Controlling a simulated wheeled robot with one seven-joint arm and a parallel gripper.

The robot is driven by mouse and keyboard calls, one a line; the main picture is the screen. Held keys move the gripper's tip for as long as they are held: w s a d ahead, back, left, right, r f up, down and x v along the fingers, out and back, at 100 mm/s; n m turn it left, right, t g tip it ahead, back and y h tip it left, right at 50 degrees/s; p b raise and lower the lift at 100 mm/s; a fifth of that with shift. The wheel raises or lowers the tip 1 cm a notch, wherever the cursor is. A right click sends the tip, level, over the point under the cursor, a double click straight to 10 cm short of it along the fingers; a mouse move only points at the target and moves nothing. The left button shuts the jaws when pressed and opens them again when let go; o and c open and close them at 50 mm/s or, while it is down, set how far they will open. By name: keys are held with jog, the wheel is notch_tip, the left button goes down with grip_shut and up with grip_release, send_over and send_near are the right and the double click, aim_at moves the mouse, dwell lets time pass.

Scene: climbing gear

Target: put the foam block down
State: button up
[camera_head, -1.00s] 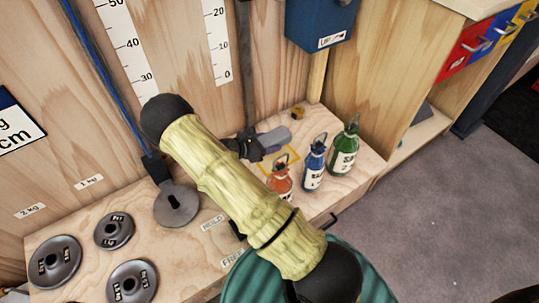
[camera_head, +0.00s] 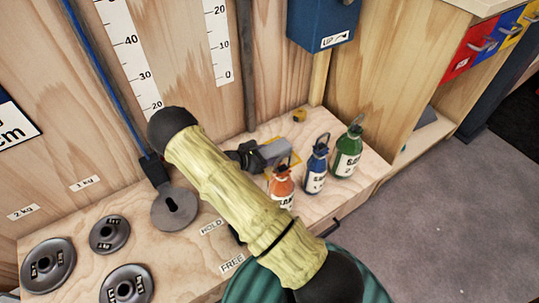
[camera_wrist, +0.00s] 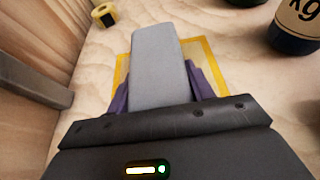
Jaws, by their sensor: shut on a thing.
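The grey foam block (camera_wrist: 160,62) is between the purple fingers of my gripper (camera_wrist: 161,88), which is shut on it. In the head view the block (camera_head: 274,152) and my gripper (camera_head: 250,157) are low over the wooden bench top, behind the orange bottle. A yellow square outline (camera_wrist: 208,56) on the bench surrounds the block in the wrist view. The block hides the middle of the square. I cannot tell whether its underside touches the bench.
Orange (camera_head: 281,187), blue (camera_head: 316,172) and green (camera_head: 347,158) bottles stand just right of the block. A small yellow item (camera_head: 299,115) lies behind it. A hanging plate (camera_head: 174,208) and several round weights (camera_head: 109,234) are to the left.

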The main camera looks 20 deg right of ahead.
jog(key=shift+f, duration=0.15)
jog(key=o, duration=1)
jog(key=shift+c, duration=0.2)
jog(key=shift+a+r, duration=0.25)
jog(key=shift+r, duration=0.1)
jog(key=p+v, duration=0.5)
jog(key=v, duration=0.5)
jog(key=shift+a+r+p, duration=0.1)
jog(key=shift+a+p, duration=0.05)
jog(key=shift+p, duration=0.25)
jog(key=shift+s+a, duration=0.15)
jog(key=shift+a, duration=0.45)
jog(key=shift+d+r, duration=0.1)
